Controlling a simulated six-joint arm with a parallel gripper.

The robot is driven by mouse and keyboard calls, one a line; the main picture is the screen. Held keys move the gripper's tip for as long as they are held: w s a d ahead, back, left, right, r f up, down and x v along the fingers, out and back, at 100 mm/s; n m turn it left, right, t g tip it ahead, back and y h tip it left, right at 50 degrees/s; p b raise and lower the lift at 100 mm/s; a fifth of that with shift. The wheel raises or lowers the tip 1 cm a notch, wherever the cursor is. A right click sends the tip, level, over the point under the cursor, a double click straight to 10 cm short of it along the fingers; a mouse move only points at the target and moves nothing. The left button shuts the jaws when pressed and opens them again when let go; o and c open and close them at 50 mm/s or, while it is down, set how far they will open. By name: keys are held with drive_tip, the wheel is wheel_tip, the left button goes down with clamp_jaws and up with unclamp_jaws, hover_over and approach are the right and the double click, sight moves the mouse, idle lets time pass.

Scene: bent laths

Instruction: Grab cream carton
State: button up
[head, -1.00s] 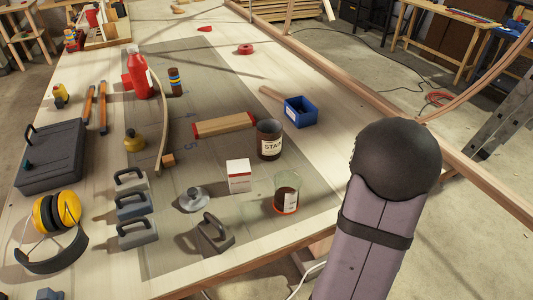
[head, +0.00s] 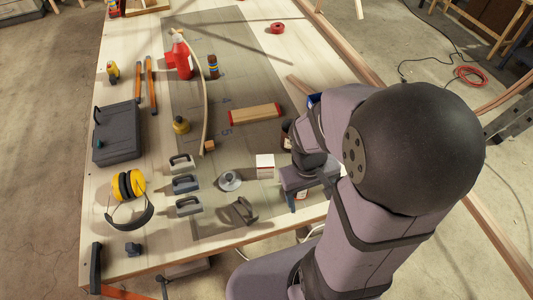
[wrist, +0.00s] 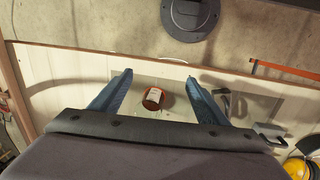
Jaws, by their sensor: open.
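The cream-white carton (head: 265,166) stands on the mat in the head view, just left of my gripper (head: 308,190). I cannot make it out in the wrist view. My gripper also shows in the wrist view (wrist: 159,77), its two blue fingers spread apart with nothing held. A glass jar with red-brown content and a white label (wrist: 153,98) shows between the fingers, below them. In the head view my gripper mostly hides this jar.
A dark stain can (head: 287,134) stands behind the carton, partly hidden by my arm. A grey round-knobbed piece (head: 229,181) and a grey handled block (head: 240,211) are left of it. A red-ended wooden block (head: 255,114) lies farther back.

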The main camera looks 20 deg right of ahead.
drive_tip(key=w+a+r+n+y+p, duration=0.1)
drive_tip(key=a+r+p, duration=0.2)
drive_tip(key=a+r, duration=0.35)
drive_tip(key=n+t+h+b, duration=0.2)
drive_tip(key=n+h+b, duration=1)
drive_tip(key=n+b, duration=0.55)
hover_over(260, 163)
drive_tip(key=d, duration=0.1)
drive_tip(key=shift+n, duration=0.45)
drive_tip(key=f, duration=0.8)
drive_tip(key=shift+s+d+f, duration=0.15)
drive_tip(key=shift+s+f, duration=0.05)
drive_tip(key=shift+s, duration=0.1)
drive_tip(key=shift+w+a+r+n+t+h, duration=0.2)
drive_tip(key=shift+w+a+n+t+h, duration=0.1)
drive_tip(key=shift+w+t+h, duration=0.15)
drive_tip(key=shift+g, duration=0.25)
drive_tip(key=shift+s+d+f+p, duration=0.1)
drive_tip(key=shift+f+p, duration=0.55)
drive_tip(key=shift+f, duration=2.8)
drive_tip(key=shift+p+x, duration=0.7)
drive_tip(key=shift+x, duration=1.85)
